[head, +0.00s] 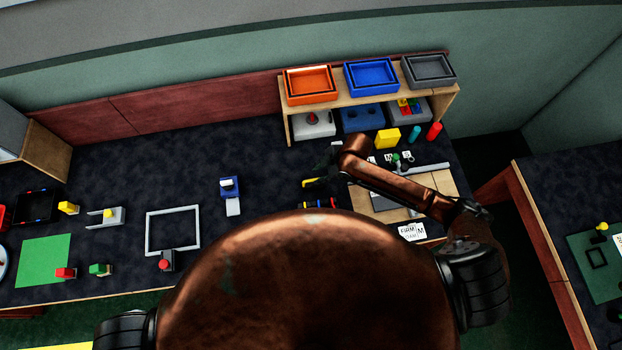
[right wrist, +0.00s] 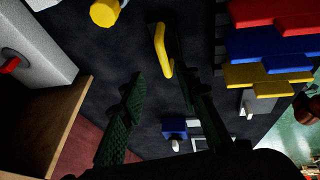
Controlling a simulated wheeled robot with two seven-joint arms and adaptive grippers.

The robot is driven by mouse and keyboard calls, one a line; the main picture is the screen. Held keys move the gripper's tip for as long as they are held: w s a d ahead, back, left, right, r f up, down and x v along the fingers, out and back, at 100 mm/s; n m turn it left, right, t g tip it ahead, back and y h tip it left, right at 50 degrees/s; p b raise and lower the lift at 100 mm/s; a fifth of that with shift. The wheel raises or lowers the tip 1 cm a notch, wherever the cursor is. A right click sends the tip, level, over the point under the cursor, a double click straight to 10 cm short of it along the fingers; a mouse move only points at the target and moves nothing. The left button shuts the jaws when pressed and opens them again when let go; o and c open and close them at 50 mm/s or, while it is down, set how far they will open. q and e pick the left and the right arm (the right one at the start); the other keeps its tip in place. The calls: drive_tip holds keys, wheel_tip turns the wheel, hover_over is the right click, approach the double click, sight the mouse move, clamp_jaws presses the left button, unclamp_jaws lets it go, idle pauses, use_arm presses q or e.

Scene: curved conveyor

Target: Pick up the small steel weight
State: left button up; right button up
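I cannot pick out the small steel weight with certainty in either view; it may be hidden or too small to tell. My right gripper (head: 324,160) hangs over the dark table in front of the shelf, partly hidden by its own arm in the head view. In the right wrist view its two dark green fingers (right wrist: 158,88) are apart, with nothing seen held between them. A yellow bent piece (right wrist: 162,50) shows beside the right-hand finger; whether they touch I cannot tell. It also shows in the head view (head: 313,182). My left gripper is out of view.
A wooden shelf (head: 452,92) bears orange (head: 309,99), blue (head: 371,91) and grey (head: 430,83) trays. A yellow block (head: 387,139), a teal cylinder (head: 414,134) and a red cylinder (head: 434,130) stand before it.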

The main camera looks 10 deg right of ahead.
sight(313, 180)
drive_tip(key=x, duration=0.3)
drive_tip(key=shift+s+f, duration=0.3)
drive_tip(key=shift+f, duration=0.2)
drive_tip(key=shift+x, duration=1.45)
drive_tip(key=shift+d, duration=0.15)
drive_tip(key=c, duration=0.5)
clamp_jaws()
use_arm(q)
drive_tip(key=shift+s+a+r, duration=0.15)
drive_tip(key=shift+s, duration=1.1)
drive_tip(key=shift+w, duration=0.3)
